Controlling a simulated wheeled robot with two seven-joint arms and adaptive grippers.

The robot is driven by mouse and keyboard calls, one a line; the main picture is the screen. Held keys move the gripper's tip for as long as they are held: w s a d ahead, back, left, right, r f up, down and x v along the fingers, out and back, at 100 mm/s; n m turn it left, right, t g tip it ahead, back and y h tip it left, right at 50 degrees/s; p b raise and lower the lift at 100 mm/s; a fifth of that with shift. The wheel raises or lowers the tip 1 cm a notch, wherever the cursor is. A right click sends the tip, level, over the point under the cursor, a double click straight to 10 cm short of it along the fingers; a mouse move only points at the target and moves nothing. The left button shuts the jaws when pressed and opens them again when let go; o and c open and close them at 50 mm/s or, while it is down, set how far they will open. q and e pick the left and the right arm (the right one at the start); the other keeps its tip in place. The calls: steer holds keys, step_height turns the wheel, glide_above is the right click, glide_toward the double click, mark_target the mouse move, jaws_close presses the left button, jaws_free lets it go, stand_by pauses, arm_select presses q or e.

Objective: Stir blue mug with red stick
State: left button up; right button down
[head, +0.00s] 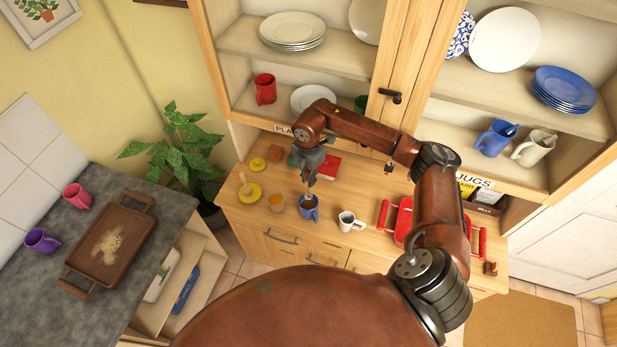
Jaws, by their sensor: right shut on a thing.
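A blue mug (309,213) stands upright on the wooden counter and holds a dark brown liquid. My right gripper (309,185) is directly above it, pointing down, shut on a thin stick. The stick's lower end reaches down to the mug's opening and seems to be inside it. The stick is too small to make out its red colour, and its upper part is hidden by the fingers. My left gripper is not in view.
A red tray (398,222) is farther right. A red box (329,167) lies behind.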

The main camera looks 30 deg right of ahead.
mark_target(308, 195)
steer(key=shift+f+b, duration=3.7)
steer(key=shift+f, duration=2.25)
